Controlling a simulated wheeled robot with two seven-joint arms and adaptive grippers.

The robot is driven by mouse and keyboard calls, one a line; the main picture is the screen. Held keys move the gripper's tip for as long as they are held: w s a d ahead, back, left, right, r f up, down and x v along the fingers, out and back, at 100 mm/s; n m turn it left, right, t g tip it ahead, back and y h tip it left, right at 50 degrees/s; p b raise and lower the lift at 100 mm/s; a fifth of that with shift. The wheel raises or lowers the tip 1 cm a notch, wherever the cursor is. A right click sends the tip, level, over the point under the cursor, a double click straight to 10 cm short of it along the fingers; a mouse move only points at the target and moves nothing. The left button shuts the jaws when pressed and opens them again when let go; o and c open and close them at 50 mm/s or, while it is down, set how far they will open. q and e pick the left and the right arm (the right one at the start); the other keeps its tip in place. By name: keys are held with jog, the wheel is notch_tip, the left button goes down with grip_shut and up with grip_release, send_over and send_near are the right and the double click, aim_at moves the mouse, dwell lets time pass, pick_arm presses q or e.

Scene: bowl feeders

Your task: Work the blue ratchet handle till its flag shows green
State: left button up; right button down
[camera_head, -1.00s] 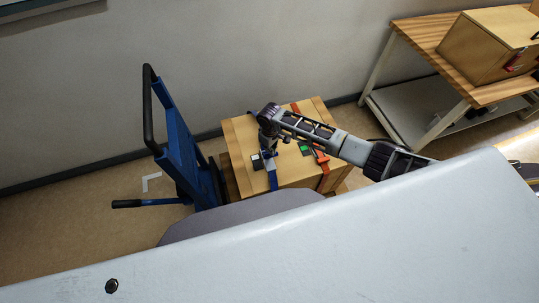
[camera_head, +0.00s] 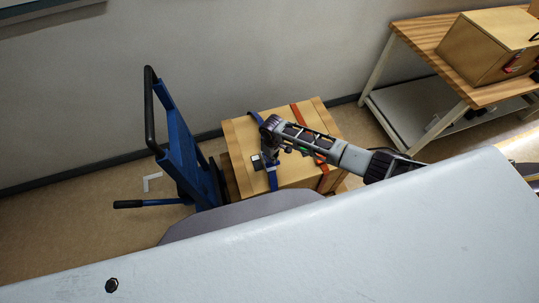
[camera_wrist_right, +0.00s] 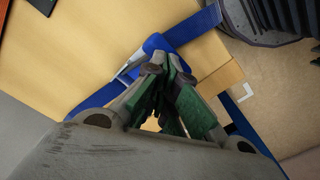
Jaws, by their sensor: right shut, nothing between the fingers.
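A blue strap (camera_head: 272,181) runs over a wooden box, and its blue ratchet handle (camera_wrist_right: 160,43) lies right at my fingertips in the right wrist view. A small pale and dark plate (camera_head: 257,162) sits beside the blue ratchet; I cannot make out a flag colour on it. My right gripper (camera_head: 270,158) is over the blue ratchet, pointing down. Its fingers (camera_wrist_right: 163,85) are shut with nothing between them; I cannot tell whether they touch the handle. The gripper hides part of the ratchet. My left gripper is not in view.
The wooden box (camera_head: 298,178) also carries an orange strap (camera_head: 323,180), with a bit of green beside it, partly behind my arm. A blue trolley (camera_head: 184,150) stands close on the left. A workbench (camera_head: 415,38) with another wooden box (camera_head: 490,45) is at the right.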

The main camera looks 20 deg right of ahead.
aim_at(273, 165)
jog(key=shift+s+f, duration=0.5)
jog(key=shift+f, duration=0.25)
jog(key=shift+s+f, duration=0.45)
jog(key=shift+f, duration=0.3)
jog(key=shift+s+f, duration=0.15)
jog(key=shift+f, duration=0.25)
jog(key=shift+w+r+p, duration=0.4)
jog(key=shift+r, duration=0.3)
jog(key=shift+w+r+p, duration=0.4)
jog(key=shift+r, duration=0.3)
jog(key=w+r+p, duration=0.1)
jog(key=w+r, duration=0.1)
jog(key=r, duration=0.1)
jog(key=w+r+p, duration=0.1)
jog(key=r, duration=0.1)
jog(key=shift+p, duration=0.35)
